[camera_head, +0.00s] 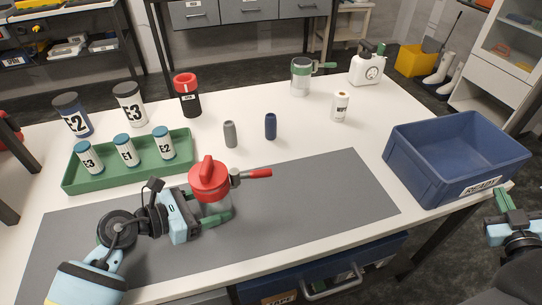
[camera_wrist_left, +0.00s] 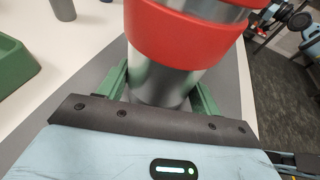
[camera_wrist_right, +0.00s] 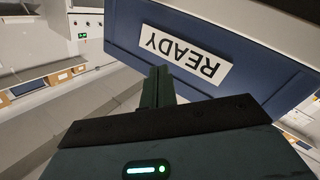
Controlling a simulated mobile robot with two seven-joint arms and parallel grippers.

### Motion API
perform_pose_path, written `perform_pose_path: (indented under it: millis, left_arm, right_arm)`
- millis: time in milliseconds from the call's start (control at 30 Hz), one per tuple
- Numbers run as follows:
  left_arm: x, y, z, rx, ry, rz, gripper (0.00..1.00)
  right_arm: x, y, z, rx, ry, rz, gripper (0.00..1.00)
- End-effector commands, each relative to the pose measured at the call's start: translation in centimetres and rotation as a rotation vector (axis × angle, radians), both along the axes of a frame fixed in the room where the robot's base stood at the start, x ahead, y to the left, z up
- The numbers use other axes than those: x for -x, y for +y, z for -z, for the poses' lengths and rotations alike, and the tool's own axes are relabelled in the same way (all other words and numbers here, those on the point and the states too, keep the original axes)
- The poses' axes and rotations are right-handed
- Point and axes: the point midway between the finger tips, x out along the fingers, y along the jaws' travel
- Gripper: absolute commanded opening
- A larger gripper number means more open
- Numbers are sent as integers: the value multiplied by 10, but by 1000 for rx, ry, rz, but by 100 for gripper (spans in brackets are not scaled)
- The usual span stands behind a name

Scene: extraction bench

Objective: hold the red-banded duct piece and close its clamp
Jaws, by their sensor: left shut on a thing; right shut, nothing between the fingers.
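The red-banded duct piece (camera_head: 211,207) stands upright on the grey mat, with a red top and a grey body. Its clamp lever (camera_head: 258,173) has a red handle that sticks out to the right, away from the body. My left gripper (camera_head: 217,214) is shut on the body below the red band. In the left wrist view, the red band (camera_wrist_left: 185,38) is above the green fingers, which lie on both sides of the grey body. My right gripper (camera_head: 508,207) is shut and empty, off the bench's right edge; its closed fingers show in the right wrist view (camera_wrist_right: 158,87).
A blue READY bin (camera_head: 440,160) stands at the bench's right edge, close to my right gripper. A green tray (camera_head: 75,180) with labelled jars is at left. Grey and blue cylinders (camera_head: 270,126) stand behind the mat (camera_head: 320,200). A green-banded piece (camera_head: 300,80) is farther back.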

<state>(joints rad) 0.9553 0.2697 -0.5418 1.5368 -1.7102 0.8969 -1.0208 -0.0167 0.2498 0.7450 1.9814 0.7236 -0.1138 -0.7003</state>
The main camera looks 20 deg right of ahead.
Motion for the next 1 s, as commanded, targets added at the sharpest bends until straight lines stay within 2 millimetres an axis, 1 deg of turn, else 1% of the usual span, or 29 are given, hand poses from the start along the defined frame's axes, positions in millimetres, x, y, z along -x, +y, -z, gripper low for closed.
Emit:
perform_pose_path:
  millis: [33, 100, 167, 400, 467, 600, 667, 700, 767, 833, 867, 900, 967, 1000]
  left_arm:
    - [0, 0, 1, -1, 1, 1, 46]
    - [0, 0, 1, -1, 1, 1, 46]
    - [0, 0, 1, -1, 1, 1, 46]
    - [0, 0, 1, -1, 1, 1, 46]
    - [0, 0, 1, -1, 1, 1, 46]
    - [0, 0, 1, -1, 1, 1, 46]
    - [0, 0, 1, -1, 1, 1, 46]
    - [0, 0, 1, -1, 1, 1, 46]
    - [0, 0, 1, -1, 1, 1, 46]
    - [0, 0, 1, -1, 1, 1, 46]
    - [0, 0, 1, -1, 1, 1, 46]
    - [0, 0, 1, -1, 1, 1, 46]
    - [0, 0, 1, -1, 1, 1, 46]
    - [0, 0, 1, -1, 1, 1, 46]
  right_arm:
    - [-2, -22, -35, 27, -86, 43, 0]
    - [-7, -35, -64, 15, -174, 70, 0]
    - [-16, -39, -81, -20, -237, 72, 0]
    - [-65, -29, -137, -254, -456, 22, 0]
    - [-75, -27, -152, -315, -508, 10, 0]
    - [-98, -22, -188, -461, -626, -22, 0]
    - [-109, -19, -202, -528, -665, -40, 0]
    - [-119, -16, -208, -578, -680, -55, 0]
    - [-141, -7, -214, -658, -675, -90, 0]
    - [-182, 16, -210, -765, -598, -160, 0]
    - [-202, 29, -204, -805, -546, -197, 0]
    - [-225, 47, -195, -848, -468, -246, 0]
    - [-256, 78, -180, -895, -341, -325, 0]
    - [-274, 101, -170, -919, -252, -380, 0]
